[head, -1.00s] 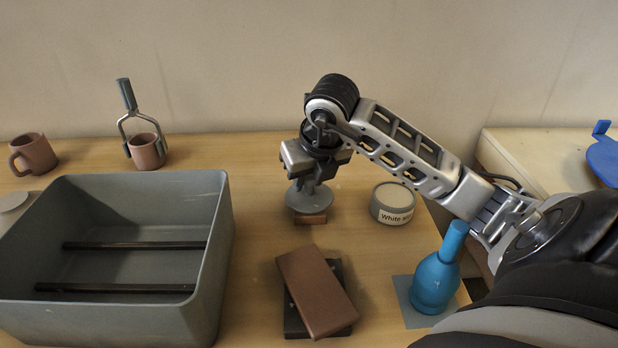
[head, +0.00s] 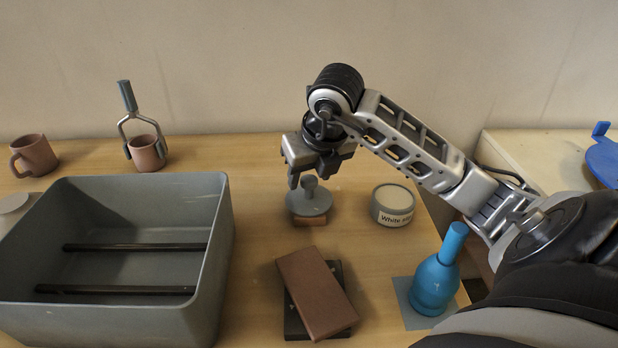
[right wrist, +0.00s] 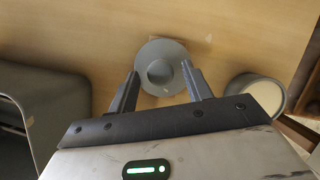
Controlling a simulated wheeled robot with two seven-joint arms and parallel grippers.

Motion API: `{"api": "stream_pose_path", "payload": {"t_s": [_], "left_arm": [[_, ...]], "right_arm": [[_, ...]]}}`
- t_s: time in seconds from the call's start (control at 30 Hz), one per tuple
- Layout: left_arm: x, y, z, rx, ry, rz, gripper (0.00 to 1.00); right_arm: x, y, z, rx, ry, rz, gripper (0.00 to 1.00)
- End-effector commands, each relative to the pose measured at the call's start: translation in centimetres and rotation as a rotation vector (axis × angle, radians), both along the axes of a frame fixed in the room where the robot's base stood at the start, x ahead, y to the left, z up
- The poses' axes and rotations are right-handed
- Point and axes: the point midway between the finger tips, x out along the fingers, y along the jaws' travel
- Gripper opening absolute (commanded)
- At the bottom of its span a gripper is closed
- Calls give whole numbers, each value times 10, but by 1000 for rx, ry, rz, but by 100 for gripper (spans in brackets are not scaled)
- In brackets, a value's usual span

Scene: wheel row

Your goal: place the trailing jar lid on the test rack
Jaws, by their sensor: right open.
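A grey jar lid (head: 309,204) with a round knob lies flat over a small brown block (head: 310,222) near the middle of the table. The block is mostly hidden under it. The lid (right wrist: 161,52) also shows in the right wrist view, between and beyond the fingertips. My right gripper (head: 311,179) is open and empty just above the knob, apart from the lid. In the right wrist view the gripper (right wrist: 160,70) has its fingers spread. I cannot tell for certain which object is the test rack. My left gripper is not in view.
A large grey bin (head: 215,255) with two dark bars (head: 135,247) stands at left. A white-labelled tin (head: 393,206) is right of the lid. A brown slab (head: 316,292) on a dark base and a blue bottle (head: 437,280) are in front. Mugs (head: 34,155) stand behind.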

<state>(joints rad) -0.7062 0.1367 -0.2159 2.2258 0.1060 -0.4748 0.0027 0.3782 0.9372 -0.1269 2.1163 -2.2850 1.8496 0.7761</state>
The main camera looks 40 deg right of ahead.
Motion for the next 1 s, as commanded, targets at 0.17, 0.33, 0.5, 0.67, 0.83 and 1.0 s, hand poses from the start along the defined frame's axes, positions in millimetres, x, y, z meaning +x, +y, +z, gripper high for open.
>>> {"api": "stream_pose_path", "payload": {"t_s": [0.17,0.33,0.5,0.67,0.83,1.0], "left_arm": [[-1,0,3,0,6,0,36],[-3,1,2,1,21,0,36],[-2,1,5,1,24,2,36],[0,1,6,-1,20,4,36],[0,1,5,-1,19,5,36],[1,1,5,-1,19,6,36]], "right_arm": [[-14,4,40,-5,-6,0,50],[-27,8,71,-5,-5,1,50],[-33,10,87,-3,-2,-1,50],[-36,11,90,-2,1,0,50],[-36,11,90,-1,0,0,50],[-36,11,90,-1,0,0,50]]}}
